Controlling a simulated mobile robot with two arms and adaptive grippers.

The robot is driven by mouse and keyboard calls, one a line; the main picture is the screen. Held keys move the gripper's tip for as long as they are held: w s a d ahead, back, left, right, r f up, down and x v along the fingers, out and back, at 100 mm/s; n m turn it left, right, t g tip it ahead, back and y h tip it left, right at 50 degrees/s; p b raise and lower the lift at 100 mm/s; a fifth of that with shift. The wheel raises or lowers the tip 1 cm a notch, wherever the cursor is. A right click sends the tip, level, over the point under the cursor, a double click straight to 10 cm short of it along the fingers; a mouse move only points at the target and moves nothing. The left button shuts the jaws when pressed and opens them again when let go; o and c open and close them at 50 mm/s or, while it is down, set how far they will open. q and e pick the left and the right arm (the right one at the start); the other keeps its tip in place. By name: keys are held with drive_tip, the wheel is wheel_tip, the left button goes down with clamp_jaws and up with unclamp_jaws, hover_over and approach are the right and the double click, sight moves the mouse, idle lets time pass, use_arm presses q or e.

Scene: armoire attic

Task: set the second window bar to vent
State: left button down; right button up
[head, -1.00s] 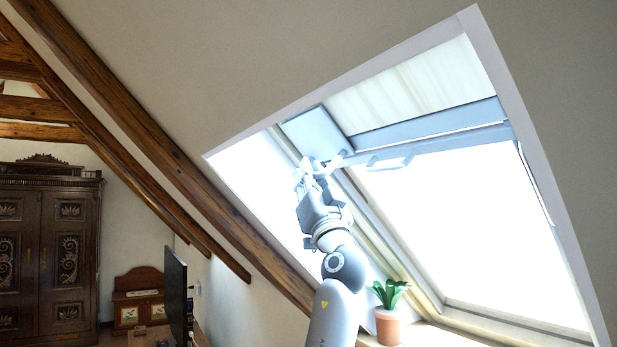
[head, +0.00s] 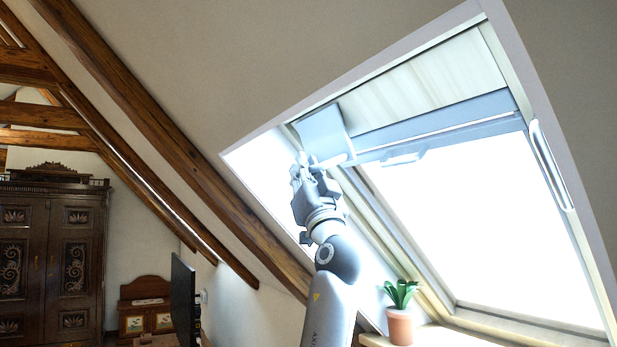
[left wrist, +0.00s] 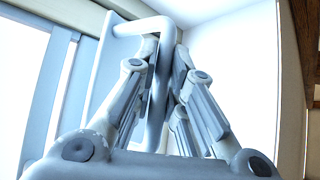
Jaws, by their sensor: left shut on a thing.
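My left gripper (head: 306,168) is at the upper left corner of the roof window (head: 480,230), just below a pale blue-grey flap (head: 324,134). In the left wrist view, its fingers (left wrist: 158,75) are shut on a white window bar (left wrist: 148,27), which bends over at the top and runs down between them. In the head view the gripper partly hides this bar (head: 338,160). A long white looped handle (head: 552,165) is on the right side of the window recess, apart from the gripper. I cannot tell which is the second bar. My right gripper is not in view.
A pale blind (head: 430,82) covers the window's top, with a small handle (head: 403,158) below it. A dark screen (head: 183,305) and a carved wardrobe (head: 55,260) are at left.

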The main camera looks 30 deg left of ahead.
use_arm(q)
drive_tip(key=shift+r, duration=0.1)
drive_tip(key=c, duration=1.5)
unclamp_jaws()
drive_tip(key=shift+w, duration=0.15)
drive_tip(key=v, duration=1.2)
